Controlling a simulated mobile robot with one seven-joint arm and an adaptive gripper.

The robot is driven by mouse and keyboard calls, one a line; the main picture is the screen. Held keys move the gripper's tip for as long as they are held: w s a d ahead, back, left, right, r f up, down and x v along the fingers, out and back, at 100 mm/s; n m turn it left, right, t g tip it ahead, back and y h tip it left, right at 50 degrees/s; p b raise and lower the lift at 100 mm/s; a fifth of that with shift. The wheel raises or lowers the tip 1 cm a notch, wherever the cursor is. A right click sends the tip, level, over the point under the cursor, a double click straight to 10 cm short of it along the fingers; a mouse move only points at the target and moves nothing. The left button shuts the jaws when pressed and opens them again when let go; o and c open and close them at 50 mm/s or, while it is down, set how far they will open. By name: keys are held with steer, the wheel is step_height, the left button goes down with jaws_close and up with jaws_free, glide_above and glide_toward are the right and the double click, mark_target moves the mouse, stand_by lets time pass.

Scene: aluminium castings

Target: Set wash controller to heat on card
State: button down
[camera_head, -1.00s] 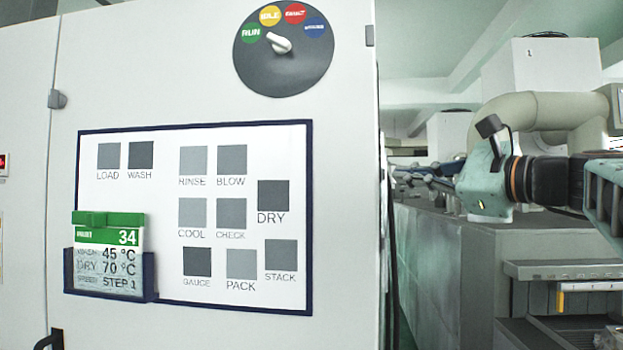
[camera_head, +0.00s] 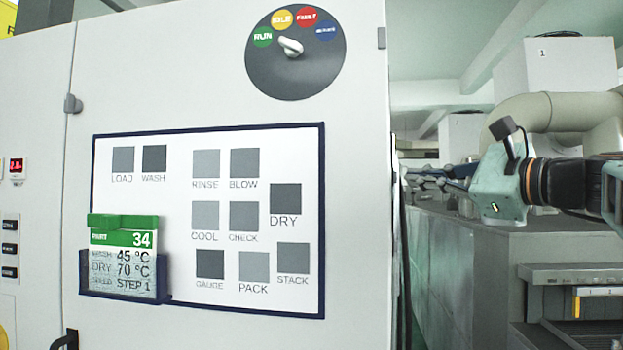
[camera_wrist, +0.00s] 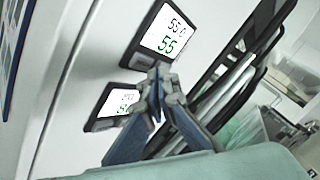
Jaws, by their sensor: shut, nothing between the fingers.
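A card (camera_head: 124,262) with a green top marked 34 sits in a dark blue holder (camera_head: 166,280) on the white cabinet in the head view. It reads 45 °C on its first line, DRY 70 °C and STEP 1; the small first-line label is hard to read. In the wrist view, an upper controller display (camera_wrist: 170,30) shows 55 °C above a green 55. A lower display (camera_wrist: 119,100) is partly covered by my gripper (camera_wrist: 160,77). I cannot tell which is the wash controller. My gripper is shut and empty, close in front of these displays; contact is unclear. It also shows in the head view (camera_head: 408,173).
A round selector dial (camera_head: 268,72) is above a board (camera_head: 208,302) of labelled grey squares. Dark rails or bars (camera_wrist: 230,85) run beside the displays in the wrist view. A grey machine (camera_head: 480,260) stands at right.

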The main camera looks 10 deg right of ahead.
stand_by(0.4)
steer(key=shift+w+a, duration=0.1)
steer(key=shift+a, duration=0.3)
steer(key=shift+w+a, duration=0.1)
steer(key=shift+a, duration=0.3)
stand_by(0.8)
steer(key=shift+d, duration=0.1)
steer(key=shift+s+d, duration=0.2)
steer(key=shift+d, duration=0.45)
steer(key=d+p, duration=0.1)
steer(key=d, duration=0.1)
steer(key=s+d+p, duration=0.1)
steer(key=d, duration=0.1)
steer(key=shift+s+d, duration=0.2)
steer(key=shift+d, duration=0.2)
stand_by(1.8)
